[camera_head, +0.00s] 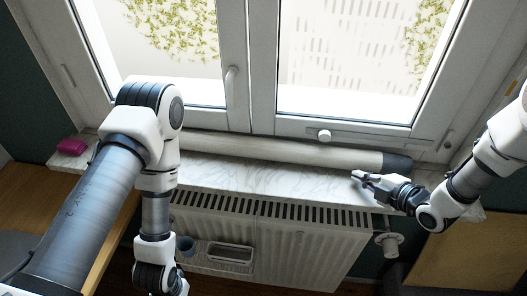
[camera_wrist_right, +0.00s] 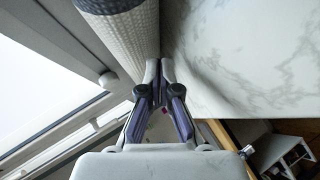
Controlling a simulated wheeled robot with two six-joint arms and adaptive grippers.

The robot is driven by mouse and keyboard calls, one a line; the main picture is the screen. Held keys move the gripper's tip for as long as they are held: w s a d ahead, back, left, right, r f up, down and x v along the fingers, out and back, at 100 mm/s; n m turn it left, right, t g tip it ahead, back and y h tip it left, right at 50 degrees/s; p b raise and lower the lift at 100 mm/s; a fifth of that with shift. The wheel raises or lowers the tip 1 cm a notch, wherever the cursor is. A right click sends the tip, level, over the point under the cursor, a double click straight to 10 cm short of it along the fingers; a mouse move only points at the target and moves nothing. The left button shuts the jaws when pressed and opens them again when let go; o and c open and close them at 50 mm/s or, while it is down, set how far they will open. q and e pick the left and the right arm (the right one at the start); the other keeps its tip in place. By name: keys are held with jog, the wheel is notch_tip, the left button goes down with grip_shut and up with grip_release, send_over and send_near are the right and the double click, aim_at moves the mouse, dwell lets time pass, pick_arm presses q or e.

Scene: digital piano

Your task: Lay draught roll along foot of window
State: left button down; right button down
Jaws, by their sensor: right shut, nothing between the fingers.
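The draught roll (camera_head: 290,152) is a long pale grey roll with a dark end at the right. It lies on the marble window sill (camera_head: 262,180) along the foot of the window (camera_head: 350,60); its left part is hidden behind my left arm. My right gripper (camera_head: 356,178) is shut and empty over the sill, in front of the roll's right part. In the right wrist view the shut fingertips (camera_wrist_right: 160,68) are close beside the textured roll (camera_wrist_right: 132,40); whether they touch it I cannot tell. My left arm bends down in front of the sill; its fingers are not seen.
A magenta item (camera_head: 72,146) lies at the sill's left end.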

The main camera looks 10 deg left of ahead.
aim_at(361, 206)
jog(key=shift+s, duration=0.6)
jog(key=shift+s+d+b, duration=0.15)
jog(key=shift+s+b, duration=0.2)
jog(key=shift+s, duration=2.15)
